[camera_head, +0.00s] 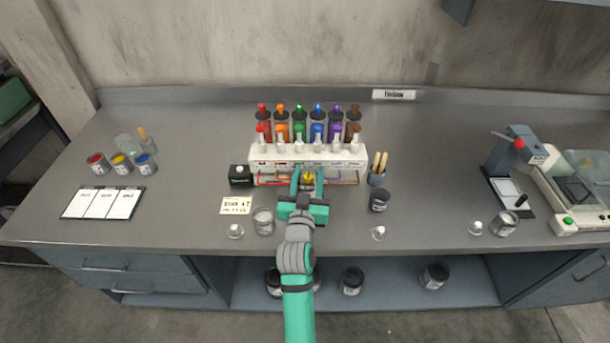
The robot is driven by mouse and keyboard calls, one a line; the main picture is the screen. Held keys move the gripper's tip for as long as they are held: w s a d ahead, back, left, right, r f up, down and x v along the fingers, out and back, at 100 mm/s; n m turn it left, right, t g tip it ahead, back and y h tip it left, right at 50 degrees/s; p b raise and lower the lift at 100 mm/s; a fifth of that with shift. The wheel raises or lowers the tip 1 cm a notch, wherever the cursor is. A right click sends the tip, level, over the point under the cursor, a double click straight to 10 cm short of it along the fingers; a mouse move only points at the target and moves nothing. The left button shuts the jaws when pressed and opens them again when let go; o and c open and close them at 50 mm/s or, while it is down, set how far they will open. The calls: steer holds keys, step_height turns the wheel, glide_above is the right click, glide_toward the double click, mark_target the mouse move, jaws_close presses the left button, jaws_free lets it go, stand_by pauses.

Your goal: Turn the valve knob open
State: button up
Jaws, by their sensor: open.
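A white dispenser rack (258,152) stands at the middle of the bench, with several coloured bottles behind it and white nozzles along its top. A small yellow part (308,178), which looks like the valve knob, shows low on the rack's front. My gripper (308,174) is open in front of the rack, with one finger to the left and one to the right of the yellow part. I cannot tell whether the fingers touch it. My gripper and wrist hide part of the rack's lower front.
A black box (240,176), a note card (236,205) and a grey can (264,221) are left of my gripper. A dark cup with wooden handles (377,177) and a dark can (379,200) are to the right. The bench's far right holds a press (516,150) and a scale.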

steer(key=shift+a, duration=0.15)
steer(key=shift+s+a, duration=0.1)
steer(key=shift+c, duration=1.3)
steer(key=shift+d, duration=0.3)
jaws_close()
steer(key=shift+d, duration=0.15)
steer(key=c, duration=0.8)
jaws_free()
steer(key=shift+s+f+n+y, duration=0.1)
steer(key=shift+n+y, duration=0.6)
steer(key=shift+y, duration=0.4)
steer(key=shift+a, duration=0.25)
jaws_close()
